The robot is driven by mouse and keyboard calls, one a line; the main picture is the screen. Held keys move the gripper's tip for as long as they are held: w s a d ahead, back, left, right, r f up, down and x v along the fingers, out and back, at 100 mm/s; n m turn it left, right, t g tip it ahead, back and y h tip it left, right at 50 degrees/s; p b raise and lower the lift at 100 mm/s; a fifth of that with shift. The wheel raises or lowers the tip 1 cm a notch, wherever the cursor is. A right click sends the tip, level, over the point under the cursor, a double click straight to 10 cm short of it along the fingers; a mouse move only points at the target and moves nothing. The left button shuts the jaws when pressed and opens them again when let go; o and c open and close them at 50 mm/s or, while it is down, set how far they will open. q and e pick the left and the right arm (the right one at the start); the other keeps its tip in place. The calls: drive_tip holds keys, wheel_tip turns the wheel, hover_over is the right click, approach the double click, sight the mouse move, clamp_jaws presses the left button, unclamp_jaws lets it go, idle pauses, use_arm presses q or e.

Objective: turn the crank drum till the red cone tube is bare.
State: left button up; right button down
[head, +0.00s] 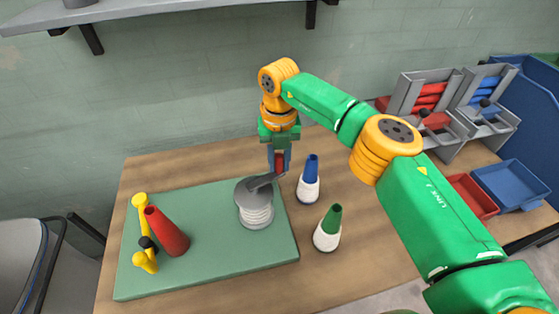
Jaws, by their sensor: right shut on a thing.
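The crank drum (256,215) stands on the right part of the green mat, with white yarn wound around it under a grey top. Its grey crank arm (262,181) points up and right. My right gripper (279,165) comes down from above and is shut on the red crank handle at the arm's end, mostly hidden by the fingers. The red cone tube (167,232) stands tilted in the picture on the left of the mat; no yarn shows on it. My left gripper is not in view.
A yellow and black piece (146,258) and another yellow piece (141,202) are beside the red cone. A blue cone (309,182) and a green cone (328,229), both with white yarn low down, stand right of the mat (205,275). Red and blue bins (512,184) are at right.

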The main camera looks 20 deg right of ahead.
drive_tip(key=shift+s+d+m, duration=0.1)
drive_tip(key=shift+s+m, duration=0.4)
drive_tip(key=shift+m, duration=0.3)
drive_tip(key=c, duration=0.7)
unclamp_jaws()
wheel_tip(320, 180, up, 7)
drive_tip(key=shift+r+b, duration=0.1)
drive_tip(key=shift+b, duration=0.25)
